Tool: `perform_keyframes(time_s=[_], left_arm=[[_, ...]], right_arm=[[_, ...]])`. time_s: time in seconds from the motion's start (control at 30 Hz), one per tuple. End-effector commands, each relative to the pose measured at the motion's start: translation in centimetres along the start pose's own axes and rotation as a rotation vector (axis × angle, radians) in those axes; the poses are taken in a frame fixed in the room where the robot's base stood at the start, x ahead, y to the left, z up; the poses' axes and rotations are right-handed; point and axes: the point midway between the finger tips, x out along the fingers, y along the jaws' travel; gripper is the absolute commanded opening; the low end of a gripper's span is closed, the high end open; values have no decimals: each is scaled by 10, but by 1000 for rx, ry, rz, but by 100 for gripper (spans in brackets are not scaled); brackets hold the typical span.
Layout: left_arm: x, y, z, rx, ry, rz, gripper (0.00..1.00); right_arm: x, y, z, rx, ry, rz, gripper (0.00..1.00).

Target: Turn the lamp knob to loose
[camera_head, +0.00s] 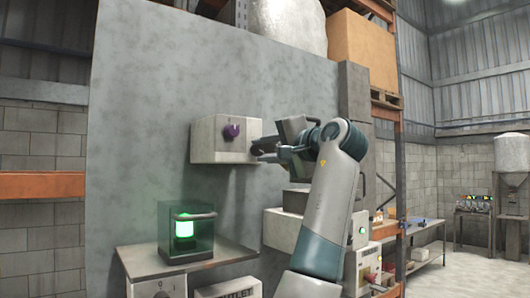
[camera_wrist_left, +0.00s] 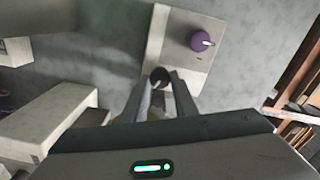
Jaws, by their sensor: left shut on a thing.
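A light grey box (camera_head: 220,145) sticks out from the grey wall, with a purple knob (camera_head: 231,132) on its front face. In the left wrist view the purple knob (camera_wrist_left: 203,39) shows a white mark and stands clear of my fingers. My left gripper (camera_head: 262,151) is at the right side of the box. In the left wrist view its fingers (camera_wrist_left: 161,84) are shut on a dark round knob (camera_wrist_left: 160,76) by the box. Which knob is the lamp knob I cannot tell. A glowing green lamp (camera_head: 184,229) stands in a clear case on a shelf. My right gripper is not in view.
The shelf (camera_head: 230,250) juts out below the box. Another pale block (camera_head: 284,228) sits right of the lamp, close to my left arm. Tall racks with a carton (camera_head: 362,50) stand behind. The wall left of the box is bare.

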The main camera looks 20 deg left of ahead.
Motion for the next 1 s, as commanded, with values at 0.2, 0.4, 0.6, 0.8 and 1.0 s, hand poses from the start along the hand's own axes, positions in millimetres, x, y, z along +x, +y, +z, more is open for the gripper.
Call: perform_keyframes(time_s=[0.2,0.4,0.6,0.8,1.0], left_arm=[[0,2,1,-203,-2,4,3],[1,3,0,-393,-3,5,3],[1,4,0,-583,-4,6,3],[1,4,0,-772,-5,6,3],[0,5,0,-961,-6,6,3]], right_arm=[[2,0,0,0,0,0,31],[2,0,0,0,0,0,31],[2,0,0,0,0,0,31],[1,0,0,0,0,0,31],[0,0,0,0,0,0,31]])
